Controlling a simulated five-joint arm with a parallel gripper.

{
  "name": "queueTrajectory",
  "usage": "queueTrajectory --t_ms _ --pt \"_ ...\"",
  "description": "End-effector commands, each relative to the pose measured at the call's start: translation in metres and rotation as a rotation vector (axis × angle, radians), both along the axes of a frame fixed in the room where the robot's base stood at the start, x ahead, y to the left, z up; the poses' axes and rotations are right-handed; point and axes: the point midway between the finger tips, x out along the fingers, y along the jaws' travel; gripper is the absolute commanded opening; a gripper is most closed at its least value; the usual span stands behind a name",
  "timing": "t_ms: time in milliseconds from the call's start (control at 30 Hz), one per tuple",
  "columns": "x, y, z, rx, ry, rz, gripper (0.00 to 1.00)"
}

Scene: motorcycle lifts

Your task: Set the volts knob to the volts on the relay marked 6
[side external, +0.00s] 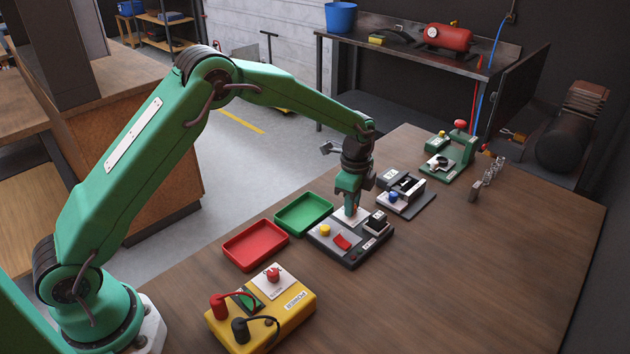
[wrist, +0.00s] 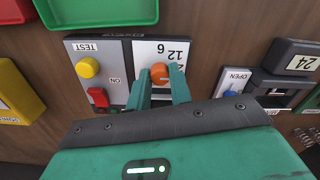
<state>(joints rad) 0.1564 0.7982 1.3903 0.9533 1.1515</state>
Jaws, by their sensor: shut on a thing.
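My gripper (side external: 351,200) points down at the grey test box (side external: 322,238). In the wrist view its two green fingers (wrist: 160,88) are shut on the orange knob (wrist: 160,72), one on each side. The knob stands on a white dial plate (wrist: 146,50) with printed numbers, of which 6 and 12 can be read; others are partly hidden by the fingers. A small black block (side external: 377,217) with a pale label sits at the box's right end. A dark block marked 24 (wrist: 297,55) is at the right in the wrist view. No relay marked 6 can be made out.
The test box has a yellow button (wrist: 88,68) and a red switch (wrist: 98,97). A green tray (side external: 303,213), a red tray (side external: 255,245) and a yellow power box (side external: 262,325) stand nearby. A unit with a blue knob (side external: 393,196) is close behind. The table's right side (side external: 500,260) is clear.

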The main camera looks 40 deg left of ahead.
Motion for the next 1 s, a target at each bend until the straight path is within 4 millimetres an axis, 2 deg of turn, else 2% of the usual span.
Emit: queueTrajectory --t_ms 467,1000 --pt "0.0001 -0.0002 0.0004 0.0 0.0 0.123 0.0" --pt "0.0003 -0.0004 0.0006 -0.001 -0.001 0.583 0.0"
